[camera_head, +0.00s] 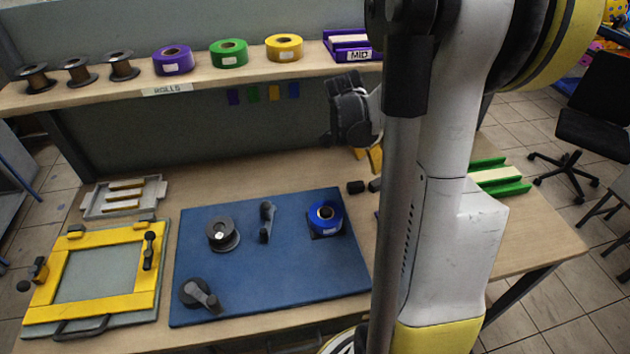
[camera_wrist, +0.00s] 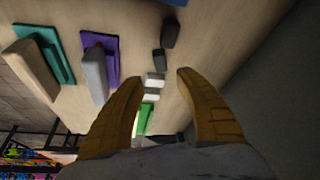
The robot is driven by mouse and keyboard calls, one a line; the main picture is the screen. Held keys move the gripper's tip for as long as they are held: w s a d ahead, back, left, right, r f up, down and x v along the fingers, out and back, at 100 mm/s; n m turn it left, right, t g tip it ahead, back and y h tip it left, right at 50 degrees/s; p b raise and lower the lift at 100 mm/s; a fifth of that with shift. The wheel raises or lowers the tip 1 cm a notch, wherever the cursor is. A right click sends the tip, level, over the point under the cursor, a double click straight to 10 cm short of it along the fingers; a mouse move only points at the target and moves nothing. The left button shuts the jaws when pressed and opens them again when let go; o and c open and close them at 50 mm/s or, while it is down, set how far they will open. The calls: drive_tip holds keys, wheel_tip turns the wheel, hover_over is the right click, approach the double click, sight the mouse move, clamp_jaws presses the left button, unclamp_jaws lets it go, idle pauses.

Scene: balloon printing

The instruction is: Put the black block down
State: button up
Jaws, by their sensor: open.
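A small black block (camera_head: 355,187) lies on the wooden table, just right of the blue mat. A second dark block (camera_head: 374,185) lies close to its right, partly hidden by my arm. Two dark blocks, one farther out (camera_wrist: 171,32) and one nearer (camera_wrist: 158,61), show on the table in the wrist view; I cannot tell which matches which. My gripper (camera_head: 368,158) is above the table behind the blocks, its yellow fingers pointing down. In the wrist view my gripper (camera_wrist: 152,84) has its fingers spread, and no block is held between them.
Two whitish blocks (camera_wrist: 154,79) and a green piece (camera_wrist: 146,118) show between the fingers. A purple tray (camera_wrist: 99,58) and a teal tray (camera_wrist: 44,53) are at left. The blue mat (camera_head: 280,285) carries spools and dark tools. A shelf (camera_head: 200,82) with rolls runs behind.

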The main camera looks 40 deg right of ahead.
drive_tip(key=a+r+n+t, duration=0.1)
drive_tip(key=a+r+n, duration=0.2)
drive_tip(key=a, duration=0.3)
drive_tip(key=w+a+r+n+t+y, duration=0.1)
drive_tip(key=a+r+n+t, duration=0.15)
drive_tip(key=a, duration=0.35)
drive_tip(key=a+r+n+t, duration=0.1)
drive_tip(key=a+r+n, duration=0.25)
drive_tip(key=a, duration=0.25)
drive_tip(key=s+a+n+t+y, duration=0.1)
drive_tip(key=s+a+n, duration=0.2)
drive_tip(key=a+n, duration=0.2)
drive_tip(key=s+a+r+n+t+y, duration=0.1)
drive_tip(key=a+n, duration=0.4)
drive_tip(key=a, duration=0.6)
drive_tip(key=shift+s+a+r+t+y, duration=0.15)
drive_tip(key=shift+s+r+t+y, duration=0.1)
drive_tip(key=shift+s+t+y, duration=0.5)
drive_tip(key=shift+s, duration=0.2)
